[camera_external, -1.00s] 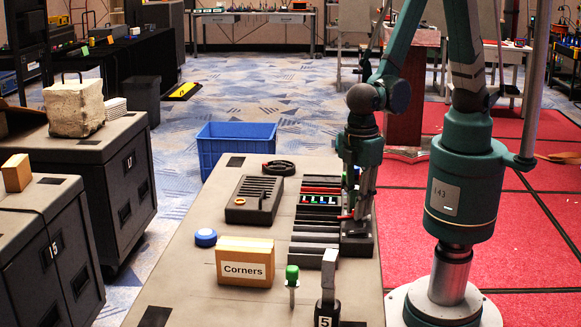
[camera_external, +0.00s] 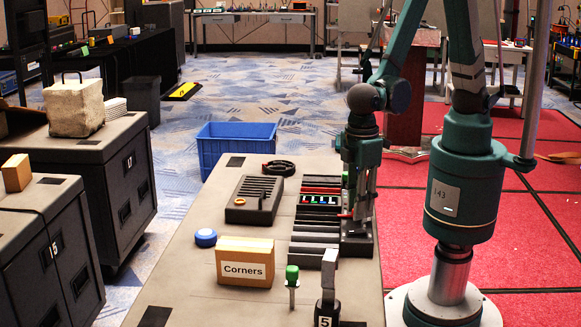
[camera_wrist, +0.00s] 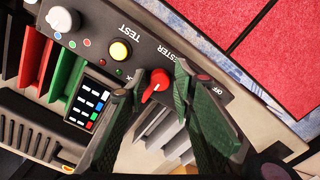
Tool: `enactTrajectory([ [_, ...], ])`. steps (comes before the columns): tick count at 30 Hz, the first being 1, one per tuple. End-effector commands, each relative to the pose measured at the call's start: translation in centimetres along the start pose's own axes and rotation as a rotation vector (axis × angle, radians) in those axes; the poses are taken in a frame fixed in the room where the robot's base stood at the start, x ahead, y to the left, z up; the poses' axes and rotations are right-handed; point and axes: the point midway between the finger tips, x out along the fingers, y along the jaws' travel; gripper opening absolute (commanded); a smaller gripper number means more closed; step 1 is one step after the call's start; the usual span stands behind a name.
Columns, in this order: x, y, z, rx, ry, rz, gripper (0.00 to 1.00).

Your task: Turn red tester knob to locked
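The red tester knob (camera_wrist: 156,84) sits on a dark tester panel (camera_wrist: 150,58) marked "TEST", "TESTER" and "OFF" in the wrist view. Its pointed end faces down and left in the picture. My gripper (camera_wrist: 156,82) straddles the knob, with one finger on its left and one on its right. The fingers stand apart and a narrow gap seems to show beside the knob; contact is unclear. In the external view my gripper (camera_external: 357,222) reaches down to the tester at the table's right side, and the knob is mostly hidden there.
Dark slotted modules (camera_external: 316,238) lie left of my gripper. A "Corners" box (camera_external: 244,268), a green-topped post (camera_external: 292,274) and a grey-topped stand (camera_external: 328,268) are nearer the camera.

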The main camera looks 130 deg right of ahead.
Motion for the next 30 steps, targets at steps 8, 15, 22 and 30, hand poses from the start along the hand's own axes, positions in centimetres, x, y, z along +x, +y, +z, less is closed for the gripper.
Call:
enactTrajectory([
  [8, 0.0, 0.0, -0.1, 0.000, 0.001, 0.000, 0.33],
  [15, -0.3, 0.0, -0.1, 0.000, 0.001, 0.000, 0.33],
  [22, -1.4, 0.0, -0.1, 0.000, 0.001, 0.000, 0.33],
  [30, -4.1, 0.0, -0.1, 0.000, 0.001, 0.000, 0.33],
])
